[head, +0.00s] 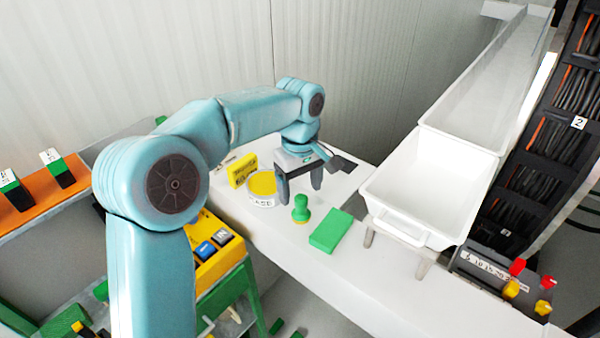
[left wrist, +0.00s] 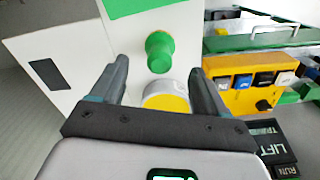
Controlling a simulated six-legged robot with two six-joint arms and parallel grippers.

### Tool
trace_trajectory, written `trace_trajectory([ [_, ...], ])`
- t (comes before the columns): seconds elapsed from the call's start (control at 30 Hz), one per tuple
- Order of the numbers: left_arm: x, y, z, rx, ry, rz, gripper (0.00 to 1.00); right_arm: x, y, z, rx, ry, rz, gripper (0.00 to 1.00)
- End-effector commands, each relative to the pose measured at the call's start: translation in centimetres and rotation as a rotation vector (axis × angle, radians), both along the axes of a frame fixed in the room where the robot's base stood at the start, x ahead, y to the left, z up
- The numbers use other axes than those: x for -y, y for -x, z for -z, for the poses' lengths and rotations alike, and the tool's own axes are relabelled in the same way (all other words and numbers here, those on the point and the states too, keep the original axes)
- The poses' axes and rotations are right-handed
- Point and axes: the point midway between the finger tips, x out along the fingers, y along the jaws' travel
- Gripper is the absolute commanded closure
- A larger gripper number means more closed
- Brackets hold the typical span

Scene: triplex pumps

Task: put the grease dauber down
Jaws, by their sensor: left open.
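The green grease dauber (head: 300,208) stands upright on the white bench top (head: 385,268), with a yellowish rim at its foot. My left gripper (head: 300,188) is open and empty, just behind the dauber and pointing down. In the left wrist view the dauber (left wrist: 158,50) shows just beyond the fingertips (left wrist: 158,72), apart from both fingers. A round white tin with yellow contents (head: 262,184) stands left of the gripper; it also shows between the fingers in the left wrist view (left wrist: 168,103). My right gripper is not in view.
A flat green block (head: 331,231) lies right of the dauber. A yellow block (head: 242,170) stands behind the tin. A white tub (head: 425,185) is at the right. A yellow button box (head: 215,250) is at the left. The bench front is clear.

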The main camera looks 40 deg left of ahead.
Motion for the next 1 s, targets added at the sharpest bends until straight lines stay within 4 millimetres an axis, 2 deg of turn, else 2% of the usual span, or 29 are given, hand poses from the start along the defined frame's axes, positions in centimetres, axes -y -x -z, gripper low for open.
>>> trace_trajectory([
  [0.1,0.0,0.0,-2.5,0.004,0.000,0.000,0.25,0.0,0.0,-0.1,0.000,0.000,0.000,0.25],
  [0.3,0.0,0.0,-4.7,0.001,-0.001,-0.001,0.25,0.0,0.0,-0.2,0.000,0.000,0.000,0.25],
  [1.0,0.0,0.1,-4.9,-0.001,0.000,0.000,0.25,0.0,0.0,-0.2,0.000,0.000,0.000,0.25],
])
